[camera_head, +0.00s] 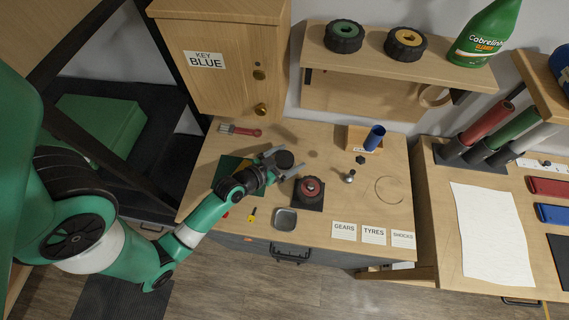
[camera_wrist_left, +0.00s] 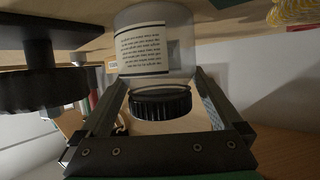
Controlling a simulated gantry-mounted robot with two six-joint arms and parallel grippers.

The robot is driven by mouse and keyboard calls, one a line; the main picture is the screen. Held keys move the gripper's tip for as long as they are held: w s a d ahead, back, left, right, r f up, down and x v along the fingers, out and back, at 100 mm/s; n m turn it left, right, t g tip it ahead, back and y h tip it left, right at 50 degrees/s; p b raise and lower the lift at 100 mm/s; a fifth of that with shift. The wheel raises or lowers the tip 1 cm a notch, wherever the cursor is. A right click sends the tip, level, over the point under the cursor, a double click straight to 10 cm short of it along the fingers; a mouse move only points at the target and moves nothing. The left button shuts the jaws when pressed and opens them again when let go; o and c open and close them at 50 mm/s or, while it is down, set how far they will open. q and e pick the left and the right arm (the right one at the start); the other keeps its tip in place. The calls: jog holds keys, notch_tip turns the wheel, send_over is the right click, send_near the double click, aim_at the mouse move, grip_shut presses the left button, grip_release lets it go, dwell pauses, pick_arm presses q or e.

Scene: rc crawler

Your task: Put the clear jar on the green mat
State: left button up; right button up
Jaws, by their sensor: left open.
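The clear jar shows in the left wrist view (camera_wrist_left: 155,50), with a printed white label and a black ribbed lid (camera_wrist_left: 160,103). That view is upside down, with the tabletop along its top edge. In the head view only the jar's dark round lid (camera_head: 285,159) shows clearly, and its body is hidden below. My left gripper (camera_head: 284,163) is open around the jar, one finger on each side near the lid. I cannot tell whether the fingers touch it. The green mat (camera_head: 227,166) lies left of the jar, partly covered by my left arm. My right gripper is not in view.
A tyre with a red hub (camera_head: 310,188) sits on a black mat just right of the jar. A metal tray (camera_head: 285,219) is in front. A wooden bin with a blue cup (camera_head: 375,137) stands behind right. A wooden key cabinet (camera_head: 225,60) rises behind the mat. A brush (camera_head: 240,130) lies at the back.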

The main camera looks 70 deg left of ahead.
pick_arm(q)
jog(key=shift+x, duration=0.8)
jog(key=c, duration=1.5)
jog(key=shift+r, duration=0.3)
notch_tip(320, 180, up, 3)
jog(key=shift+f, duration=0.2)
jog(key=d+r, duration=0.1)
jog(key=s+d+r+p, duration=0.1)
jog(key=r, duration=0.1)
jog(key=s+d+r, duration=0.1)
jog(key=shift+s+d+r, duration=0.15)
jog(key=shift+r, duration=0.15)
jog(key=s+d+r, duration=0.1)
jog(key=d, duration=0.1)
jog(key=s+d+r, duration=0.1)
jog(key=s+d, duration=0.1)
jog(key=s+d+r+b, duration=0.1)
jog(key=d+r, duration=0.1)
jog(key=shift+s+d, duration=0.35)
jog(key=shift+s, duration=0.05)
jog(key=shift+s+d+r+p, duration=0.6)
jog(key=shift+d+p, duration=0.1)
jog(key=shift+d, duration=0.05)
